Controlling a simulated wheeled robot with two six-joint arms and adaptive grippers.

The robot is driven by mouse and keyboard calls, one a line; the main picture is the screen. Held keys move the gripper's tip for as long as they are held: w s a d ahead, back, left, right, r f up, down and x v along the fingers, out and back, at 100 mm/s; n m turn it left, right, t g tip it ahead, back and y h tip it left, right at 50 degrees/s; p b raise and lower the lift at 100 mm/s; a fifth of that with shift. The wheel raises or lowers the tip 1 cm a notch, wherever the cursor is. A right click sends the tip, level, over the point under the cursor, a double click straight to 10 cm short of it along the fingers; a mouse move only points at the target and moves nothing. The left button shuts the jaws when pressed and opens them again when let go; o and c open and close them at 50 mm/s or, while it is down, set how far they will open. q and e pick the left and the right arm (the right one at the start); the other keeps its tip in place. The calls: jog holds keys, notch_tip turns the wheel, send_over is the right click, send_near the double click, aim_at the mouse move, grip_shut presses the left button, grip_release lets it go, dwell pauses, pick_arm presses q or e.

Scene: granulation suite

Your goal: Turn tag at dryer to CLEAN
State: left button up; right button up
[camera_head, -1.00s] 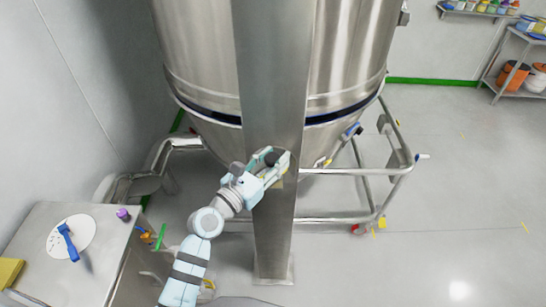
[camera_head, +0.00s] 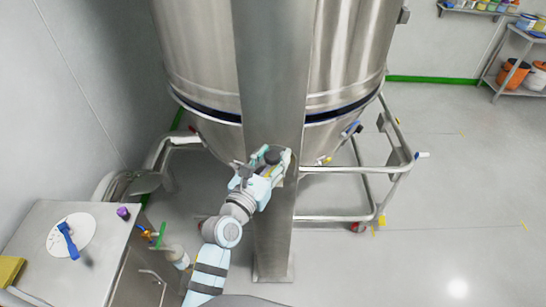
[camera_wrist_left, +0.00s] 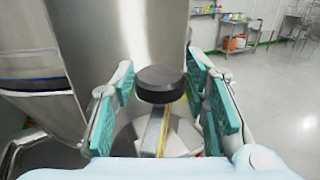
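The dryer's tag is on the steel column (camera_head: 272,80) in front of the large vessel. It has a black round knob (camera_head: 273,157), and in the left wrist view the knob (camera_wrist_left: 161,83) stands in front of a pale disc (camera_wrist_left: 178,136) with a grey and yellow strip. My left gripper (camera_head: 270,161) is at the knob. In the wrist view its teal-padded fingers (camera_wrist_left: 165,105) are spread on either side of the knob, with visible gaps. The tag's lettering cannot be read, and the gripper partly hides the tag in the head view. My right gripper is not in view.
The steel vessel (camera_head: 205,60) and its tubular frame (camera_head: 345,170) stand behind the column. A steel cabinet (camera_head: 95,265) with a white disc (camera_head: 85,222) and blue handle (camera_head: 68,240) is at lower left. The floor at right is clear.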

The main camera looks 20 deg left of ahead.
pick_arm(q)
jog(key=shift+o, duration=0.7)
notch_tip(320, 180, up, 10)
jog(key=shift+w, duration=0.1)
